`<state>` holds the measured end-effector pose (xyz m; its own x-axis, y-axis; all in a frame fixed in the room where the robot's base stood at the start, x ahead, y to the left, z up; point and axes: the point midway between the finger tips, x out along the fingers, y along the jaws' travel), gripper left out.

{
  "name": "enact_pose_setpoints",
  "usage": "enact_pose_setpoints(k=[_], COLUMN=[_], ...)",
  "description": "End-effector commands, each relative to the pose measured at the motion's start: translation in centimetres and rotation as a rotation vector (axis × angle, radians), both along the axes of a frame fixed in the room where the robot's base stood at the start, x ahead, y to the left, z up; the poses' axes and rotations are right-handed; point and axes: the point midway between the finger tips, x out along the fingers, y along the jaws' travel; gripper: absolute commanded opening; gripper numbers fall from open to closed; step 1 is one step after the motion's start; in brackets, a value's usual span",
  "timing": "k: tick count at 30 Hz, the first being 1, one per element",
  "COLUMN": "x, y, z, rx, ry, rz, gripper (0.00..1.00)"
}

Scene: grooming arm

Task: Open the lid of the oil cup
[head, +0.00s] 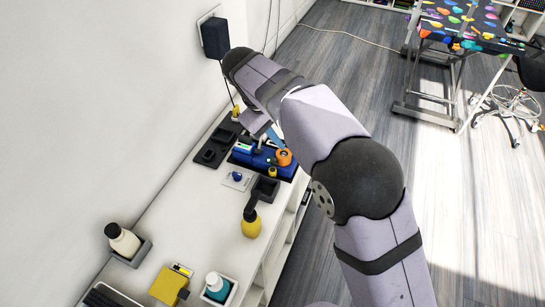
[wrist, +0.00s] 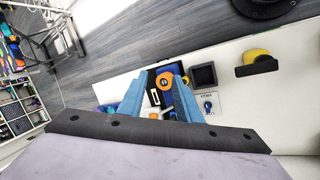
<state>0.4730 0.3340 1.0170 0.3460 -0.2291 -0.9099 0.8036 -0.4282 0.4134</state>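My gripper (wrist: 160,76) shows two blue fingers spread apart in the wrist view, with nothing held between them. In the head view a blue finger of my gripper (head: 275,139) shows above the blue tray, partly hidden by my arm. I cannot tell for sure which item is the oil cup. Candidates are a small blue-topped piece (head: 237,176) on a white card, also in the wrist view (wrist: 208,105), and a small yellow piece (head: 272,171) by the tray. An orange round piece (head: 284,157) sits on the blue tray (head: 247,158); it also shows between the fingers in the wrist view (wrist: 165,80).
A black tray (head: 213,147) lies behind, by the wall. A cream bottle (head: 123,240) and a teal bottle (head: 217,286) stand at the near end.

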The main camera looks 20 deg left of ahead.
Motion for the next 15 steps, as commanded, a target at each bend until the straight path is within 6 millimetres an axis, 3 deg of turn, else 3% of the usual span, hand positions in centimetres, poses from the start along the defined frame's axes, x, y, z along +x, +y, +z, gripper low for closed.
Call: enact_pose_setpoints(k=[3,6,15], x=[-1.3,-1.6,-0.3], y=[0.0,0.7,4.4], z=[-4.3,-6.5,-6.9], rx=[0.100,0.210,0.539], ry=[-0.016,-0.049,-0.136], rz=[-0.199,-0.374,-0.805], gripper=[0.31,0.31,0.31])
